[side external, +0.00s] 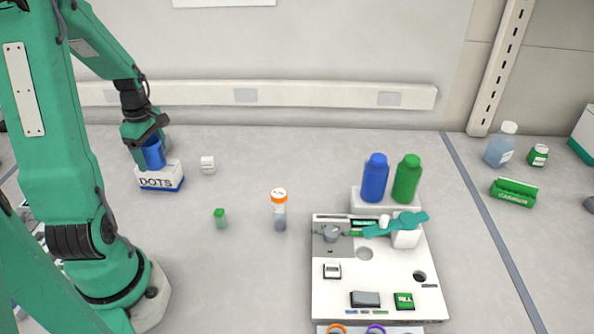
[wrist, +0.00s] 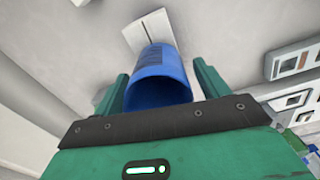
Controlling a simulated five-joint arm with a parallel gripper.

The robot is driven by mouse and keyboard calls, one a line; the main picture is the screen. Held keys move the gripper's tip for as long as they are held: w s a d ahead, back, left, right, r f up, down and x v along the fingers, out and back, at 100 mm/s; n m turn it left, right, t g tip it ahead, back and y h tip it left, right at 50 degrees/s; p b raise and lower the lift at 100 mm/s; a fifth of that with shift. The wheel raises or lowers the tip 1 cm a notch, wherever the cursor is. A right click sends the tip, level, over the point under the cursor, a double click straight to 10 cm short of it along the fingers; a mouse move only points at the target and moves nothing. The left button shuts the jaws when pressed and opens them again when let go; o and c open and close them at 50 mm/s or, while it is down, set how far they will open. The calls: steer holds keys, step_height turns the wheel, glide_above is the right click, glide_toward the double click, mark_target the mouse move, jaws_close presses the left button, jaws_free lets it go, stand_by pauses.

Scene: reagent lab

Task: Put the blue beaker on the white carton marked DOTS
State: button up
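The blue beaker (side external: 154,154) stands at the white carton marked DOTS (side external: 161,179), its base seeming to rest on the carton's top. In the wrist view the beaker (wrist: 160,78) lies between my fingers, its open mouth toward the camera. A white panel with a seam (wrist: 150,28), seemingly the carton's top, shows beyond it. My gripper (side external: 147,149) is around the beaker from above. Its fingers (wrist: 162,80) look open, with a narrow gap at the right finger; contact at the left finger is unclear. The beaker's near side is partly hidden by my gripper.
A small white box (side external: 208,164) stands just right of the carton. A green-capped vial (side external: 220,218) and an orange-capped tube (side external: 279,210) stand mid-bench. A white workstation (side external: 385,275) with blue (side external: 374,178) and green (side external: 407,180) bottles behind it is further right.

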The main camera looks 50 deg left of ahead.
steer(key=shift+r, duration=0.15)
step_height(320, 180, up, 12)
stand_by(0.8)
steer(key=shift+d, duration=0.15)
stand_by(0.4)
steer(key=d+r+m+t, duration=0.2)
steer(key=d+m, duration=1)
steer(key=d, duration=0.2)
steer(key=w+d+r+m+t, duration=0.1)
steer(key=d+r+m+t, duration=0.1)
steer(key=d+m, duration=1)
steer(key=shift+w+d+m+t, duration=0.15)
steer(key=shift+d+m+t, duration=0.25)
steer(key=shift+d+t, duration=0.55)
